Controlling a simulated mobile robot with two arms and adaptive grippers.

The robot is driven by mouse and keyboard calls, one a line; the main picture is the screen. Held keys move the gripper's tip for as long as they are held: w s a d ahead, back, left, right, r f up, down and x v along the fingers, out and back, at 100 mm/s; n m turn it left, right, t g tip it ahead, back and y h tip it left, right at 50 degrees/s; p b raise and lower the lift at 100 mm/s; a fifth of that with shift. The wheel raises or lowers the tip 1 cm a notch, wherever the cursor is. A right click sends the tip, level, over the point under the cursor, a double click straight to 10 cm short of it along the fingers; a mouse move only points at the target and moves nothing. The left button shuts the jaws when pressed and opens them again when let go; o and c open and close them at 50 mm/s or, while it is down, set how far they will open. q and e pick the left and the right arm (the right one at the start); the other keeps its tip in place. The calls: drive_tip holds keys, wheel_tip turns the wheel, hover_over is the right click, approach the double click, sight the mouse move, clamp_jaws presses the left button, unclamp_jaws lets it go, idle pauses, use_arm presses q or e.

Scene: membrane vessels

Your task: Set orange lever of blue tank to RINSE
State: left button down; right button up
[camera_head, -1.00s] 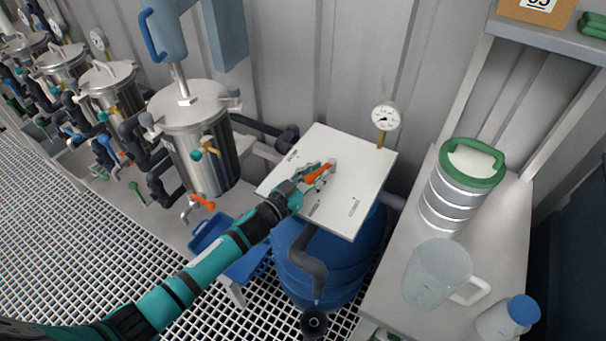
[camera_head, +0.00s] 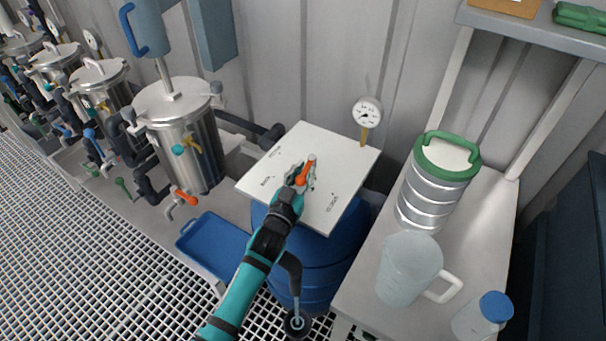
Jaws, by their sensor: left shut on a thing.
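The blue tank (camera_head: 318,268) stands at the centre under a tilted-looking white panel (camera_head: 335,160). The orange lever (camera_head: 306,171) sits on the panel, its pivot end up and its other end pointing down and slightly left. My left gripper (camera_head: 299,180) is shut on the lever's lower end, and its fingers partly hide it. Small labels (camera_head: 266,179) are printed around the lever, too small to read, so I cannot tell which one is RINSE. My right gripper is not in view.
A pressure gauge (camera_head: 367,113) rises behind the panel. At right, a bench holds a steel canister (camera_head: 432,190), a clear jug (camera_head: 408,268) and a bottle (camera_head: 482,318). A steel vessel (camera_head: 180,135) and a blue tray (camera_head: 215,245) are at left. A dark drain pipe (camera_head: 290,265) runs down in front.

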use_arm(q)
drive_tip(key=c, duration=1.3)
unclamp_jaws()
drive_tip(key=v, duration=1.2)
